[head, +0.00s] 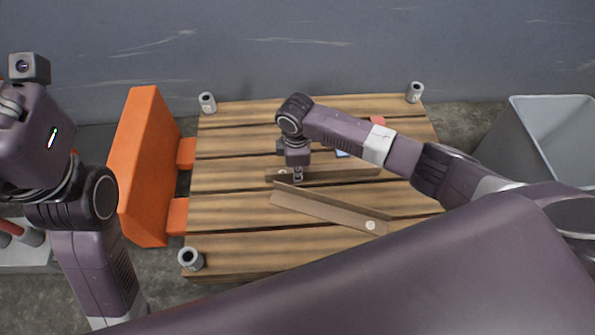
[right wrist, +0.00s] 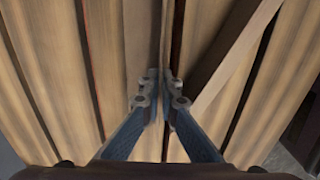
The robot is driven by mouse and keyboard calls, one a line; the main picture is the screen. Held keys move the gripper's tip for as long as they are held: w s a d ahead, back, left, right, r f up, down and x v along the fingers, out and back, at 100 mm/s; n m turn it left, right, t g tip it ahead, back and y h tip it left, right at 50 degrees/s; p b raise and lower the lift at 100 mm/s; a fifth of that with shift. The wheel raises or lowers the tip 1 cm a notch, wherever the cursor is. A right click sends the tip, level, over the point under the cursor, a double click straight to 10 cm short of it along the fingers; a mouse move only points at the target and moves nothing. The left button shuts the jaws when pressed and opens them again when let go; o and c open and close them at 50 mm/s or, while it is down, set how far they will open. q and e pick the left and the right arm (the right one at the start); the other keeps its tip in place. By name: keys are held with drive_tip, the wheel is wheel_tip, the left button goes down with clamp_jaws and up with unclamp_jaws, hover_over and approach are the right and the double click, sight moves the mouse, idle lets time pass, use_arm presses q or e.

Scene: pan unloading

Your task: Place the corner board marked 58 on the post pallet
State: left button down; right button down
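The post pallet (head: 232,213) is wooden slats with grey posts at its visible corners. Two long brown corner boards lie on it. The farther corner board (head: 345,170) lies nearly level across the picture; the nearer corner board (head: 325,208) slants down to the right and has a round white label at its right end, too small to read. My right gripper (head: 298,178) is at the farther board's left part. In the right wrist view its fingertips (right wrist: 160,82) are closed on that board's thin upright edge (right wrist: 165,45). My left gripper is out of view.
An orange forked block (head: 148,165) stands against the pallet's left side. A grey bin (head: 560,135) is at the right. Grey posts (head: 191,259) rise at the corners.

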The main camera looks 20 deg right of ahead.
drive_tip(key=c, duration=2.2)
unclamp_jaws()
drive_tip(key=shift+o, duration=0.2)
